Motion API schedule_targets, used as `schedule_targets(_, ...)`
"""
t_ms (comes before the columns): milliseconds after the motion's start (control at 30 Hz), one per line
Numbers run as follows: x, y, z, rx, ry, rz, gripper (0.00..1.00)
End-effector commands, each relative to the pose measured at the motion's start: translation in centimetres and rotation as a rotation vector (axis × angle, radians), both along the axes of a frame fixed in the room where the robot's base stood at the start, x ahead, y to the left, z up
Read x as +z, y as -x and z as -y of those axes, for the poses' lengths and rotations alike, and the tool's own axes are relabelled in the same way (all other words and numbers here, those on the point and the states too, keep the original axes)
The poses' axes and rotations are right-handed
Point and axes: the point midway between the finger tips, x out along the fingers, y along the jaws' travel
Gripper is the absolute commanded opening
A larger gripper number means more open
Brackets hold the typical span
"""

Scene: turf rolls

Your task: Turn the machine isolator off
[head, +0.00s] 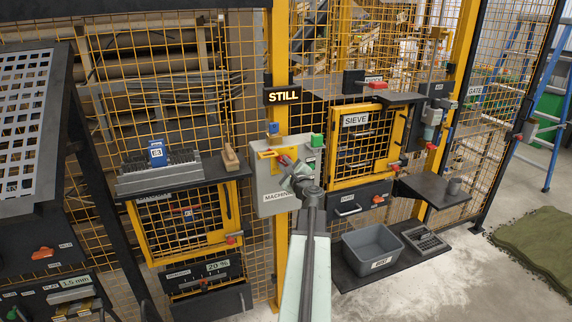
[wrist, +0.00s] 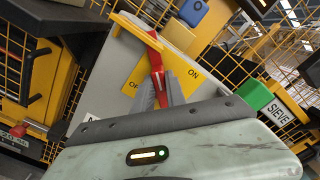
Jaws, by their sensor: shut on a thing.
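The machine isolator is a grey box (head: 268,196) on the yellow post, marked MACHINE. Its yellow plate (wrist: 183,72) shows ON at right and part of OFF at left in the wrist view. The red handle (wrist: 154,50) lies between the two words, nearly upright in that picture; the exact stop it is at I cannot tell. My gripper (wrist: 164,84) is shut on the handle's near end, and the fingers hide part of it. In the head view my gripper (head: 290,171) reaches the box front, partly covering the handle.
A yellow SIEVE door (head: 362,145) is at right, a shelf (head: 212,172) at left. A grey bin (head: 372,254) stands below right.

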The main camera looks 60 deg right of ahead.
Motion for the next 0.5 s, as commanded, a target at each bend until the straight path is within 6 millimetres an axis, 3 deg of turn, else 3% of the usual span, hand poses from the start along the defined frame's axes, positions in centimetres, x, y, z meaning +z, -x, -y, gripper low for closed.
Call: schedule_targets(500,-0.96,-0.20,-0.35,-0.001,0.378,-0.279,0.00)
